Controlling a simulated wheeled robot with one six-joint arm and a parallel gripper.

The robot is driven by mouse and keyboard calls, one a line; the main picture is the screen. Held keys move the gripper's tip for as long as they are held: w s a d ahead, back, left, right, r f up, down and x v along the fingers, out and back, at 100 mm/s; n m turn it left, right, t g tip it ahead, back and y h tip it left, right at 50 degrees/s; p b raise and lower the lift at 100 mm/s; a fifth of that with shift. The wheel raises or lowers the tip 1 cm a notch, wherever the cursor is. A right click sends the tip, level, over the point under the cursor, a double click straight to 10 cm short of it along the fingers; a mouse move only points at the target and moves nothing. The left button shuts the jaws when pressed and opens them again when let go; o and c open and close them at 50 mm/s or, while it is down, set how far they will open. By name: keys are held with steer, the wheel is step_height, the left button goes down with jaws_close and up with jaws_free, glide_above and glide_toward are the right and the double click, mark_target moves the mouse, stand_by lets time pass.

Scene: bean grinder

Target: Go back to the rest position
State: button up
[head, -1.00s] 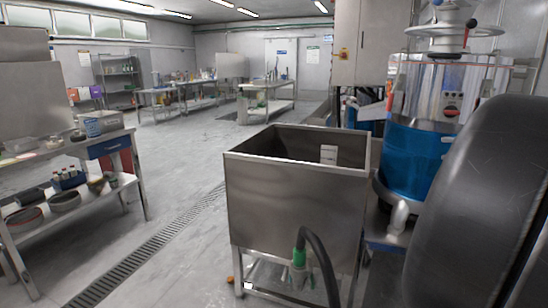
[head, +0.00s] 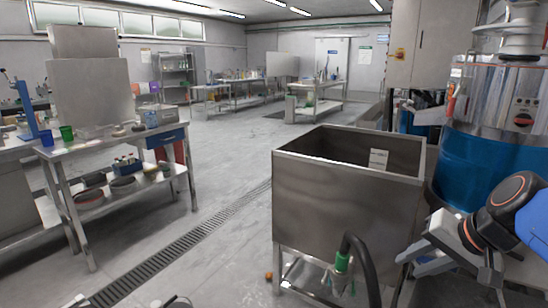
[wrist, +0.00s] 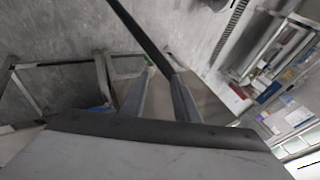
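My gripper (head: 448,276) is at the lower right of the head view, just right of the steel bin (head: 340,205) and in front of the blue machine (head: 487,168). Its two grey fingers look spread apart, with nothing visible between them. In the wrist view, two metal fingers (wrist: 160,82) show above a dark grey part that fills the bottom. Part of my arm is cut off by the right edge of the head view.
A black hose with a green fitting (head: 342,262) hangs at the bin's front. A steel workbench (head: 110,150) with small containers stands on the left. A drain grate (head: 185,240) crosses the floor. The floor between bench and bin is open.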

steer(key=s+a+f+n+g+h, duration=0.1)
steer(key=s+f+n+h, duration=0.2)
steer(key=s+f+n, duration=0.3)
steer(key=shift+s+a+f, duration=0.3)
steer(key=shift+s, duration=0.75)
